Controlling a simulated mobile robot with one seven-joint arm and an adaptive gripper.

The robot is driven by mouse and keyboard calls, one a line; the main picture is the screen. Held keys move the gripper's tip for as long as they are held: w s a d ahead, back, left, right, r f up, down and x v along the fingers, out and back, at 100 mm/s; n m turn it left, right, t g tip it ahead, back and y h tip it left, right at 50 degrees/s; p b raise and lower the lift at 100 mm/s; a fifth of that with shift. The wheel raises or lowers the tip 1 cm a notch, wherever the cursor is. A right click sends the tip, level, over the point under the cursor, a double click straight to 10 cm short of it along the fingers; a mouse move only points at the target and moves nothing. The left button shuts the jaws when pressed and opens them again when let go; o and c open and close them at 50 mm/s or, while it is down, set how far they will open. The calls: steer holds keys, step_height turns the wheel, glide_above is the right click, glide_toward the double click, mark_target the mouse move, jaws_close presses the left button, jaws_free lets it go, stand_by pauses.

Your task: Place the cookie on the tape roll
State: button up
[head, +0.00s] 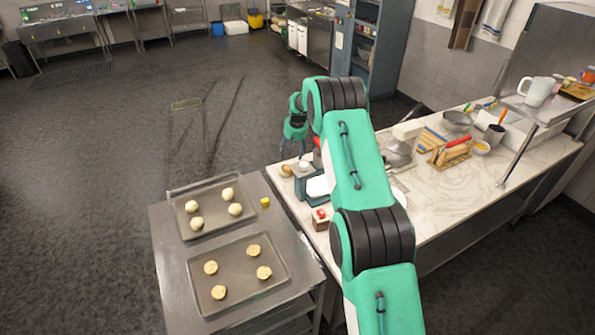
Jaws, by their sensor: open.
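Several flat, pale-brown cookies lie on the nearer tray (283,300) on the steel table; one cookie (211,267) is at its left, another (264,272) at its right. A small yellow thing (265,202) stands on the table right of the farther tray; it may be the tape roll, but it is too small to be sure. My gripper (292,153) is at the far end of my arm, near the left end of the marble counter. It is open, and no object shows between its fingers. It is well apart from the cookies. My arm hides part of the counter.
The farther tray (172,208) holds several pale round dough pieces. The marble counter (448,205) bears a scale-like device (305,170), a mixer (402,150), a wooden rack (450,152) and a small red-topped box (321,219). Open dark floor (100,150) lies left.

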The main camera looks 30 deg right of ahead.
steer(key=s+a+r, duration=0.3)
steer(key=r, duration=0.4)
steer(key=s+a+r, duration=0.3)
steer(key=r, duration=0.5)
steer(key=s+a+r, duration=0.4)
steer(key=r, duration=0.3)
steer(key=s+a+r+t, duration=0.1)
steer(key=s+a+r, duration=0.3)
steer(key=s+r, duration=0.35)
steer(key=s+a+r, duration=0.4)
steer(key=s+r, duration=0.3)
steer(key=s, duration=0.2)
steer(key=s+a+r, duration=0.2)
steer(key=s+a, duration=0.1)
steer(key=s, duration=0.7)
steer(key=s+a+r, duration=0.3)
steer(key=s+a, duration=0.1)
steer(key=s, duration=0.5)
steer(key=s+a+f, duration=0.1)
steer(key=s+f, duration=0.1)
steer(key=s, duration=0.8)
steer(key=s+a+f+t, duration=0.1)
steer(key=s+a+f, duration=0.1)
steer(key=s, duration=0.8)
steer(key=shift+s+f, duration=0.15)
steer(key=shift+f, duration=0.2)
step_height(320, 180, down, 15)
steer(key=b, duration=1.5)
steer(key=shift+f, duration=0.15)
